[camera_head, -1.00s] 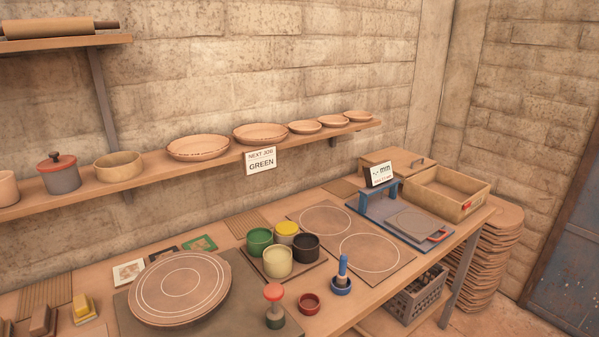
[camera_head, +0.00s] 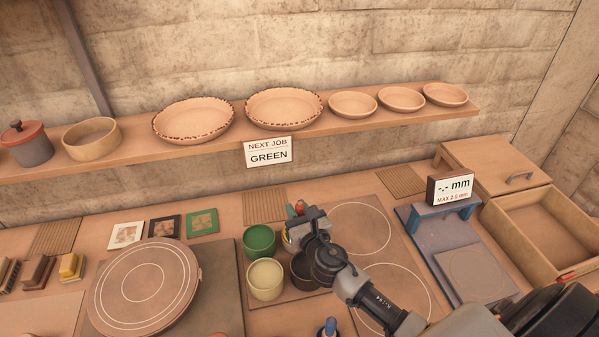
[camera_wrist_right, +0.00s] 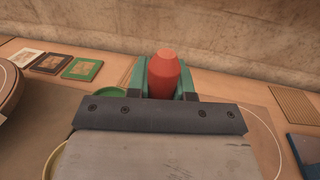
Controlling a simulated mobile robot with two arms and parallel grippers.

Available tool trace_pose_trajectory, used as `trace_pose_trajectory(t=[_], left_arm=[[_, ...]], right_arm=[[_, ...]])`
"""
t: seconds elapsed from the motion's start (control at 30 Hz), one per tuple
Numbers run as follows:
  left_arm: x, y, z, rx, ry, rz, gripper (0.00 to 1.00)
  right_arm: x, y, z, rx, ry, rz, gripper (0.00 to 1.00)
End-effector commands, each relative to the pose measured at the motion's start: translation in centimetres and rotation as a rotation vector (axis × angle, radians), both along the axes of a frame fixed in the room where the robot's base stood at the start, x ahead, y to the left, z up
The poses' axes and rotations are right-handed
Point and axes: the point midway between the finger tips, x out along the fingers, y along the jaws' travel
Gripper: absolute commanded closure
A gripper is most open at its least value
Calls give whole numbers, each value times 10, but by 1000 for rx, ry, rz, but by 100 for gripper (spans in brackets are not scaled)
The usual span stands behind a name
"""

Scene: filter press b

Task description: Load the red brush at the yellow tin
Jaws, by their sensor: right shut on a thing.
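My right gripper (camera_head: 297,212) reaches in from the lower right over the group of tins. It is shut on the red brush (camera_wrist_right: 165,76), whose red handle end shows between the teal fingers in the right wrist view. In the head view only a small red bit of the brush (camera_head: 299,207) shows. The brush's lower end is hidden. The yellow tin is almost wholly hidden behind my gripper, so I cannot tell whether the brush touches it. My left gripper is not in view.
The green tin (camera_head: 259,241), cream tin (camera_head: 266,279) and black tin (camera_head: 303,270) stand close around my gripper. A round turntable (camera_head: 146,287) is at left. A blue brush (camera_head: 330,326) stands at the bottom edge. A shelf with bowls and a "NEXT JOB GREEN" sign (camera_head: 268,152) runs behind.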

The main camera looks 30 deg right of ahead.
Motion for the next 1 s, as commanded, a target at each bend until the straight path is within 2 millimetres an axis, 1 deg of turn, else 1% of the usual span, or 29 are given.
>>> trace_pose_trajectory(t=[0.03, 0.1, 0.2, 0.3, 0.43, 0.57, 0.8, 1.0], left_arm=[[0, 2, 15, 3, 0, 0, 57], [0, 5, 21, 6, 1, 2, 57], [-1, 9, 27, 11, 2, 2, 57], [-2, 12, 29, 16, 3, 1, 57], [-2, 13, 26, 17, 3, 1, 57], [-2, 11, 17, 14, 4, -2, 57], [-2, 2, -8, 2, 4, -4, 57], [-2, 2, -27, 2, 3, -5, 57]], right_arm=[[16, -7, 11, 2, -1, -9, 100], [33, -15, 12, 1, 0, -15, 100], [49, -22, 12, 0, 0, -18, 100], [57, -26, 11, 1, 1, -21, 100], [59, -28, 6, 0, 2, -20, 100], [59, -28, -3, -1, 1, -21, 100], [59, -28, -28, -1, 1, -22, 100], [59, -27, -46, 0, 1, -21, 100]])
